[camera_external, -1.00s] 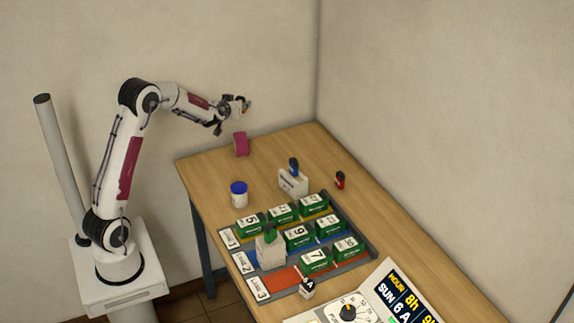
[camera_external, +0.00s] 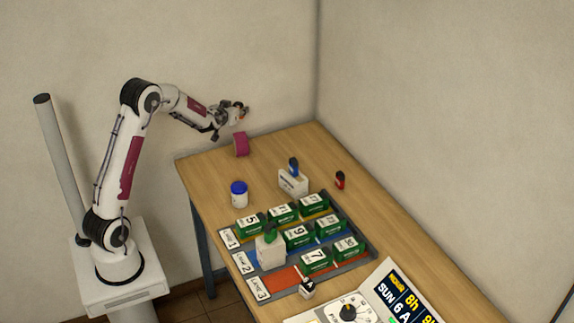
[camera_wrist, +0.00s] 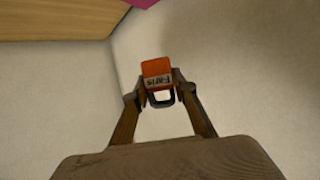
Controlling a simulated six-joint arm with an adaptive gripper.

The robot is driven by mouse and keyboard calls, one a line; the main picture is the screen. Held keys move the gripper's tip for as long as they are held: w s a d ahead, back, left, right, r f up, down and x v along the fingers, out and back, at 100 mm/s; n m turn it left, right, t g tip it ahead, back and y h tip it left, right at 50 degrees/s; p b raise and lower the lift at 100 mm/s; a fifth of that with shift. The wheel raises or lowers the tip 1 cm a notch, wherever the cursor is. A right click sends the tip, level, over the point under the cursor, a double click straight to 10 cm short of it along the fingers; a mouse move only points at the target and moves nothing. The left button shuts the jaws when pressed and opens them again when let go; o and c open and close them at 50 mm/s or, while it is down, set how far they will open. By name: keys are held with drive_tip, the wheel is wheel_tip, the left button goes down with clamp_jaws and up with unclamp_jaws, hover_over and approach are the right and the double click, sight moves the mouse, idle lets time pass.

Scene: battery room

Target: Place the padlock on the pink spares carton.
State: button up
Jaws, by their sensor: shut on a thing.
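An orange-red padlock (camera_wrist: 157,76) with a white label and a dark shackle is between the fingertips of my gripper (camera_wrist: 158,88). In the external view the padlock (camera_external: 243,114) is a small orange spot at the end of my gripper (camera_external: 237,114), which is shut on it. The pink carton (camera_external: 241,144) stands near the table's far left edge, just below my gripper in the picture. A gap shows between the padlock and the carton. A bit of the pink carton (camera_wrist: 140,2) shows at the top edge of the wrist view.
A blue-lidded white jar (camera_external: 239,196), a white holder with a blue item (camera_external: 292,183) and a small red item (camera_external: 340,181) stand on the table. A grey tray (camera_external: 370,257) holds several green numbered blocks. Bare table lies right of the carton.

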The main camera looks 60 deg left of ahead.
hover_over(240, 136)
drive_tip(key=shift+d+f, duration=0.1)
drive_tip(key=shift+f, duration=2.15)
drive_tip(key=shift+f, duration=1.9)
drive_tip(key=shift+f, duration=0.1)
drive_tip(key=o, duration=1.2)
drive_tip(key=shift+c, duration=0.2)
drive_tip(key=v, duration=1.2)
